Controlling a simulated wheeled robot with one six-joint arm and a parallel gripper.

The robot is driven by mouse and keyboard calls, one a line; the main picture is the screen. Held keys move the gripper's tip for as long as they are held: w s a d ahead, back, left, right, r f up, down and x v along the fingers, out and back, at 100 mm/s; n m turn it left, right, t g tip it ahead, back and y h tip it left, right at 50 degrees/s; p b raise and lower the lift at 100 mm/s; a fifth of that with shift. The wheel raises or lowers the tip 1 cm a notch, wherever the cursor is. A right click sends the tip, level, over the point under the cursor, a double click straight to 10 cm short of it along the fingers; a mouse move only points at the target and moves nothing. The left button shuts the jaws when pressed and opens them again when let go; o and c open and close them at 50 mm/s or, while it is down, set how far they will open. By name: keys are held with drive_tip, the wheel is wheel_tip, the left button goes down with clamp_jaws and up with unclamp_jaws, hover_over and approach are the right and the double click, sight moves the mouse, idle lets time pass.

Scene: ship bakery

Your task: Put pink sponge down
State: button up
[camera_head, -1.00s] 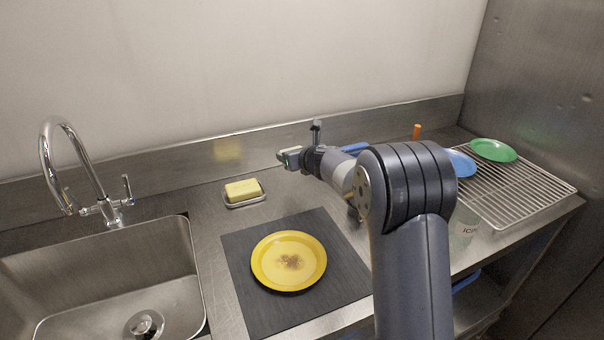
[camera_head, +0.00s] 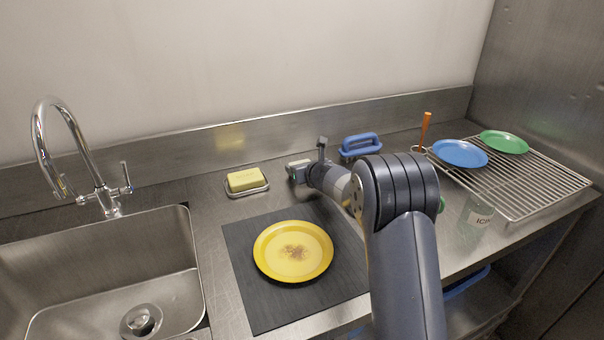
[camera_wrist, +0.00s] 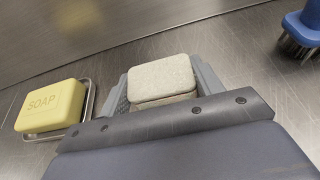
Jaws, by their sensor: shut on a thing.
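A sponge (camera_wrist: 160,78) shows in the wrist view as a pale beige, rounded block, with little pink to it. My gripper (camera_wrist: 162,88) is shut on it, with one grey finger along each side. In the head view my gripper (camera_head: 298,170) is low over the steel counter, right of the soap dish and behind the dark mat. The sponge is hard to make out there. I cannot tell whether its underside touches the counter.
Yellow soap (camera_head: 244,179) sits in a dish to the left. A blue-handled brush (camera_head: 360,146) stands to the right. A yellow plate (camera_head: 293,251) with brown residue lies on the dark mat (camera_head: 250,300). Blue (camera_head: 460,153) and green (camera_head: 504,142) plates are on the rack.

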drive_tip(key=shift+f, duration=0.25)
drive_tip(key=shift+f, duration=0.1)
drive_tip(key=o, duration=0.9)
drive_tip(key=shift+r, duration=0.3)
drive_tip(key=shift+s+d, duration=0.15)
drive_tip(key=shift+s, duration=0.15)
drive_tip(key=b+v, duration=0.2)
drive_tip(key=v, duration=0.9)
drive_tip(key=shift+s, duration=0.15)
